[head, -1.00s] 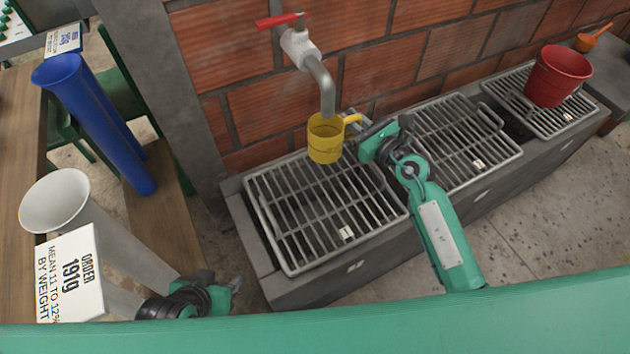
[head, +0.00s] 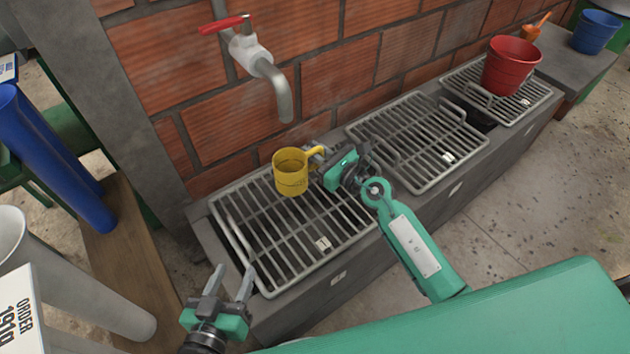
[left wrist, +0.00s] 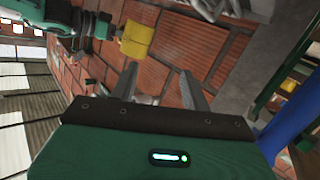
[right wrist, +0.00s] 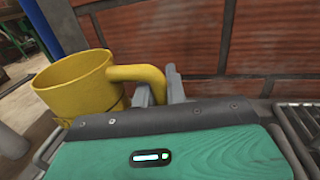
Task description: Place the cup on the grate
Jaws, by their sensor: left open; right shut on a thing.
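The yellow cup (head: 291,176) is upright over the back part of the left grate (head: 262,247) in the head view. My right gripper (head: 318,157) is shut on its handle. The right wrist view shows the cup (right wrist: 82,88) with the handle between the fingers (right wrist: 158,88). I cannot tell whether the cup's bottom touches the grate. My left gripper (head: 232,284) is open and empty, in front of the left grate's near corner. The left wrist view shows its two fingers (left wrist: 160,85) apart.
A tap with a red lever (head: 224,24) and grey spout (head: 284,100) stands at the brick wall, behind and above the cup. A middle grate (head: 480,140) and a red bucket (head: 512,68) are to the right. A white funnel tube (head: 80,285) and blue tube (head: 55,165) are at left.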

